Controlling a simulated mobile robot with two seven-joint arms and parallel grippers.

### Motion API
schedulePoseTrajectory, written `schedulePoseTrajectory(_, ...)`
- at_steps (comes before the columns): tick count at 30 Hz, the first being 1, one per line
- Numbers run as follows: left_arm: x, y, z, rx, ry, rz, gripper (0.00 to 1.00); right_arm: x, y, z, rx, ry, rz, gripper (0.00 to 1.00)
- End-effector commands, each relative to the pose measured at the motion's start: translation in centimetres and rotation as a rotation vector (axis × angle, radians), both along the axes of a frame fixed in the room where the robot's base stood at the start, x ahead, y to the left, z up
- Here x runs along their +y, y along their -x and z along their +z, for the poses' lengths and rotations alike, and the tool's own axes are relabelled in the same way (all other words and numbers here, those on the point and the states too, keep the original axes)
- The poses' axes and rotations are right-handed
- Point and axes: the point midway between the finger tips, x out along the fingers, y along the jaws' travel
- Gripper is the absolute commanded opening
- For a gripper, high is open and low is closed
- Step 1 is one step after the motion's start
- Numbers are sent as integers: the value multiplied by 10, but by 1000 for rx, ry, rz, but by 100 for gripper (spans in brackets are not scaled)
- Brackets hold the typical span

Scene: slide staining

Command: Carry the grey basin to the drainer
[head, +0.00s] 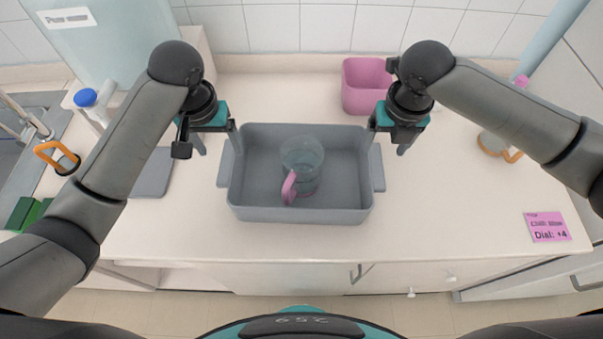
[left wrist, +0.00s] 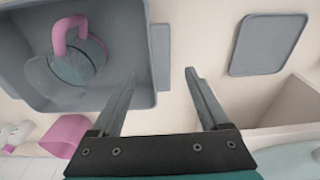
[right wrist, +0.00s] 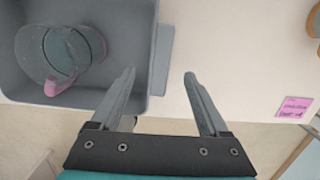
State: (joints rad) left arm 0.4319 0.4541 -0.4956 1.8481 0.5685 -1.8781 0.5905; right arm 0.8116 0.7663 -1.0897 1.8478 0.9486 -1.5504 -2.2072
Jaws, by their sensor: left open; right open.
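The grey basin (head: 335,216) sits on the counter in the middle of the head view, with a lug handle at each end. A clear jug with a pink handle (head: 290,187) stands inside it. My left gripper (head: 217,143) is open near the basin's left handle (head: 224,164); in the left wrist view this handle (left wrist: 160,55) lies between the fingertip lines. My right gripper (head: 387,142) is open near the right handle (head: 377,167), which lies likewise in the right wrist view (right wrist: 161,60). Neither gripper visibly touches the basin. A flat grey board (head: 155,173), possibly the drainer, lies left of it.
A pink tub (head: 366,85) stands behind the basin's right end. A sink (head: 25,125) is at the far left, with a blue-capped bottle (head: 88,100) nearby. A pink note (head: 547,227) lies at the right. The counter between basin and note is clear.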

Motion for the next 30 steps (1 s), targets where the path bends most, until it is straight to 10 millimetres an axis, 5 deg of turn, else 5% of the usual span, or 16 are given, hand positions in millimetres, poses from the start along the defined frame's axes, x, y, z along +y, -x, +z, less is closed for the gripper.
schedulePoseTrajectory(12, 0, -8, -68, 2, -1, 1, 79, 0, -8, -68, 1, 1, -1, 78)
schedulePoseTrajectory(26, 0, -9, -78, 0, 0, 0, 79, 0, -9, -78, 0, 0, 0, 78)
schedulePoseTrajectory(30, 0, -9, -78, 0, 0, 0, 64, 0, -9, -78, 0, 0, 0, 64)
